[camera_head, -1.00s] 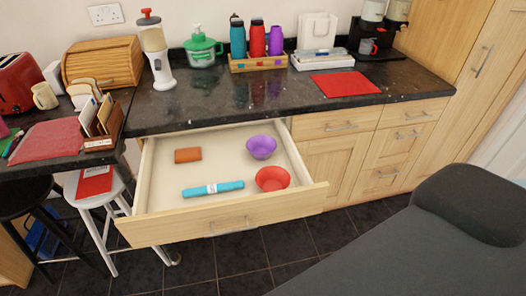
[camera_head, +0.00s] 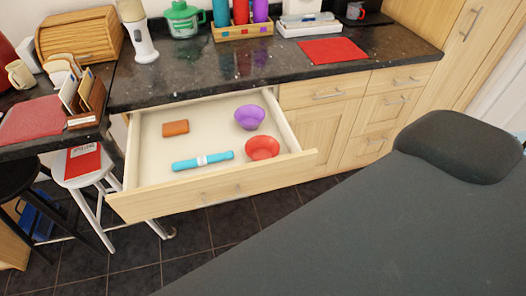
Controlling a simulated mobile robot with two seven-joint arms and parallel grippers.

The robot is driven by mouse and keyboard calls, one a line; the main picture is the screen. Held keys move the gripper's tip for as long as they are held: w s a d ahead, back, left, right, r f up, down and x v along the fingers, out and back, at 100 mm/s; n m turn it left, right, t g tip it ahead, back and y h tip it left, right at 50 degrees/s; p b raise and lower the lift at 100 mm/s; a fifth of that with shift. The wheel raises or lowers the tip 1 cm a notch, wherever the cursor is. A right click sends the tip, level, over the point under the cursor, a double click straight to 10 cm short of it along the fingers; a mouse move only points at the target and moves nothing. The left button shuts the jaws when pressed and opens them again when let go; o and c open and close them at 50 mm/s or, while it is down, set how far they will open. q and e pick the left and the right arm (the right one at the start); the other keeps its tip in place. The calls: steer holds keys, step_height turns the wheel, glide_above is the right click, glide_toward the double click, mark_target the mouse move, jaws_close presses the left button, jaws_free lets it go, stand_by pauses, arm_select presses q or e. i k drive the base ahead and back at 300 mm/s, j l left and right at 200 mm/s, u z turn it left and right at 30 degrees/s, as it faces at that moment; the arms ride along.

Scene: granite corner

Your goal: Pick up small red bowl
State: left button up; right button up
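The small red bowl (camera_head: 262,148) sits upright in the open drawer (camera_head: 215,200), near its front right corner. A purple bowl (camera_head: 250,117) stands just behind it. A turquoise roll with a pale band (camera_head: 203,161) lies to its left, near the drawer front. An orange-brown block (camera_head: 175,128) lies farther back on the left. Neither of my grippers shows in the head view. A large dark grey shape, which may be part of my own arm, fills the lower right.
The dark granite counter (camera_head: 230,78) runs above the drawer, with a red mat (camera_head: 333,50) and a bottle caddy (camera_head: 242,32) on it. A white stool (camera_head: 84,168) stands left of the drawer. Dark floor tiles lie in front.

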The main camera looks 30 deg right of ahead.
mark_target(259, 147)
steer(key=i+l, duration=0.1)
steer(key=i, duration=0.25)
steer(key=i+z, duration=0.25)
steer(key=z, duration=1.35)
steer(key=k+l+z, duration=0.1)
steer(key=l+z, duration=0.25)
steer(key=j+z, duration=0.1)
steer(key=j, duration=0.15)
steer(key=i+j+u, duration=0.1)
steer(key=u, duration=0.3)
